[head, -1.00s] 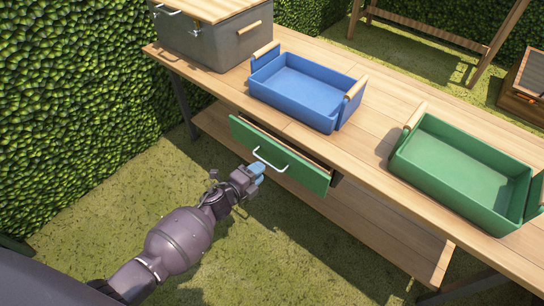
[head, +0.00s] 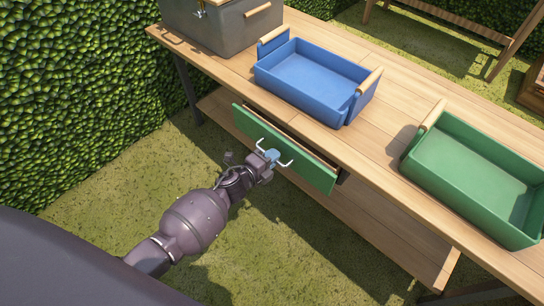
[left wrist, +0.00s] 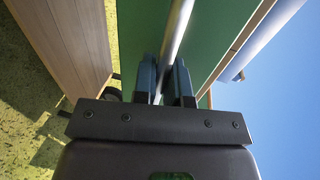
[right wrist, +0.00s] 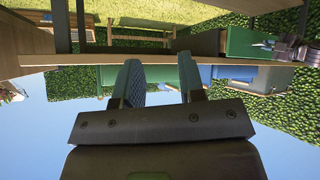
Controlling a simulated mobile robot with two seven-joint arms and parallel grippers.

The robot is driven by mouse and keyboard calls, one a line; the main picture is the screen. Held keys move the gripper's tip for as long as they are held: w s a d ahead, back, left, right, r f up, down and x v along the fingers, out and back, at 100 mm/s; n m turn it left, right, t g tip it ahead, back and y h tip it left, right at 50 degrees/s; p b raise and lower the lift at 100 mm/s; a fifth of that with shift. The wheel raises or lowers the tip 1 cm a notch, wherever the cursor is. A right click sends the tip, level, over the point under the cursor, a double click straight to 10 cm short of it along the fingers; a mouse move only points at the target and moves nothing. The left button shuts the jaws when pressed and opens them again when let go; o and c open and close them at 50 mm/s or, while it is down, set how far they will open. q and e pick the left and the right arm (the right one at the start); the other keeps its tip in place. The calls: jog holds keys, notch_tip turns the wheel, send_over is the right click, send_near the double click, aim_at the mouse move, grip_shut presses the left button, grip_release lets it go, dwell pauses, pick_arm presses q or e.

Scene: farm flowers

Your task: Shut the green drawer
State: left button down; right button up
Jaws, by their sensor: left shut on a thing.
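The green drawer (head: 300,161) sits under the front edge of the wooden table and stands partly pulled out, with a gap showing behind its front. It also shows in the left wrist view (left wrist: 220,38) and at the upper right of the right wrist view (right wrist: 241,42). Its metal handle (head: 286,163) runs between the fingers of my left gripper (head: 271,156), as the left wrist view shows the bar (left wrist: 176,40) between both fingertips. My left gripper is shut on the handle. My right gripper (right wrist: 163,80) is open and empty, away from the drawer.
On the table (head: 345,143) stand a blue crate (head: 312,83), a green crate (head: 480,180) and a grey box (head: 225,35). A lower shelf (head: 370,235) lies beneath. A hedge (head: 70,90) rises at left. Grass in front is open.

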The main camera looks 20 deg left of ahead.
aim_at(280, 150)
pick_arm(q)
jog(key=shift+w+d, duration=0.1)
jog(key=shift+w, duration=0.2)
jog(key=x, duration=0.3)
jog(key=shift+r+b, duration=0.2)
jog(key=shift+b, duration=0.15)
jog(key=shift+w+r, duration=0.25)
pick_arm(e)
jog(key=shift+w+a+r, duration=0.2)
jog(key=shift+w+a, duration=0.05)
jog(key=shift+w, duration=0.2)
pick_arm(q)
jog(key=c, duration=1.6)
grip_release()
jog(key=o, duration=0.4)
jog(key=shift+w+d+f, duration=0.15)
pick_arm(e)
jog(key=shift+s+d+f, duration=0.15)
jog(key=shift+s, duration=0.1)
